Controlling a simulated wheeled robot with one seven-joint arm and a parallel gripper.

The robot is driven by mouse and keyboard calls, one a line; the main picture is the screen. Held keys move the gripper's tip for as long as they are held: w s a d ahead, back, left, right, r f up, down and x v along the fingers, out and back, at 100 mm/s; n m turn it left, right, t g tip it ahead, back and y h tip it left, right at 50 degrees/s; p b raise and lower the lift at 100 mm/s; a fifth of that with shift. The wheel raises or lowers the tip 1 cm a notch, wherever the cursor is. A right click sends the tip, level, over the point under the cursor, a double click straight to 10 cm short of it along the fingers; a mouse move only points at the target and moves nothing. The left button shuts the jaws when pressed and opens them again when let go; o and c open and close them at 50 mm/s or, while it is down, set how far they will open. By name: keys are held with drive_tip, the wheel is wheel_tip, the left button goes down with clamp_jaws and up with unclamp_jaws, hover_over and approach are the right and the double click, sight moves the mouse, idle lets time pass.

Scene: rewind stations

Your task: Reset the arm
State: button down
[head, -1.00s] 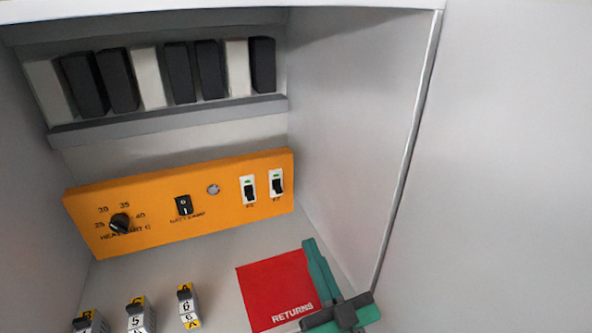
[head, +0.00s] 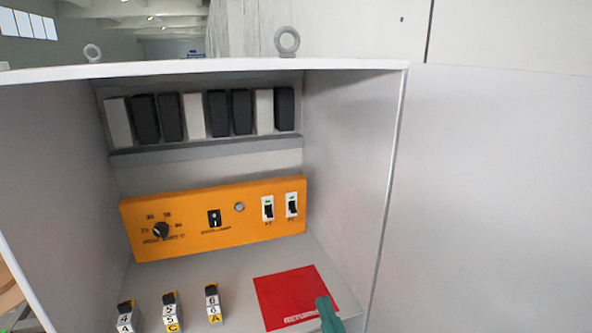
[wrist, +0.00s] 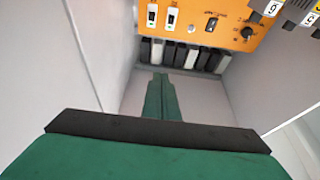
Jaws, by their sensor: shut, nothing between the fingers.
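My gripper (head: 327,313) shows only as a green fingertip at the bottom of the head view, in front of the red RETURNS patch. In the wrist view the two green fingers (wrist: 162,97) lie together, shut with nothing between them. They point into the cabinet and appear clear of the panel. The rest of my gripper is below the head view.
An orange panel (head: 185,228) carries a dial (head: 161,230), a rocker switch (head: 214,218) and two breakers (head: 268,208). Several numbered blocks (head: 170,311) stand at lower left. The red RETURNS patch (head: 283,290) is bare. The cabinet's right wall (head: 350,170) is close to my gripper.

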drive_tip(key=s+f+m+g+h, duration=0.25)
drive_tip(key=s+f+h, duration=0.2)
drive_tip(key=f, duration=0.65)
drive_tip(key=s+f+m+g+h, duration=0.1)
drive_tip(key=s+f+m+h, duration=0.3)
drive_tip(key=f, duration=0.8)
drive_tip(key=s+a+f+n, duration=0.1)
drive_tip(key=s+a+f, duration=0.1)
drive_tip(key=s, duration=0.5)
drive_tip(key=s+a+f+n+g+y, duration=0.1)
drive_tip(key=s+a+f, duration=0.1)
drive_tip(key=s, duration=0.5)
drive_tip(key=s+a+f+n+g, duration=0.1)
drive_tip(key=s+f, duration=0.1)
drive_tip(key=s, duration=0.6)
drive_tip(key=shift+a+f+y, duration=0.25)
drive_tip(key=shift+a+y, duration=0.1)
drive_tip(key=shift+a, duration=0.05)
drive_tip(key=shift+s, duration=0.1)
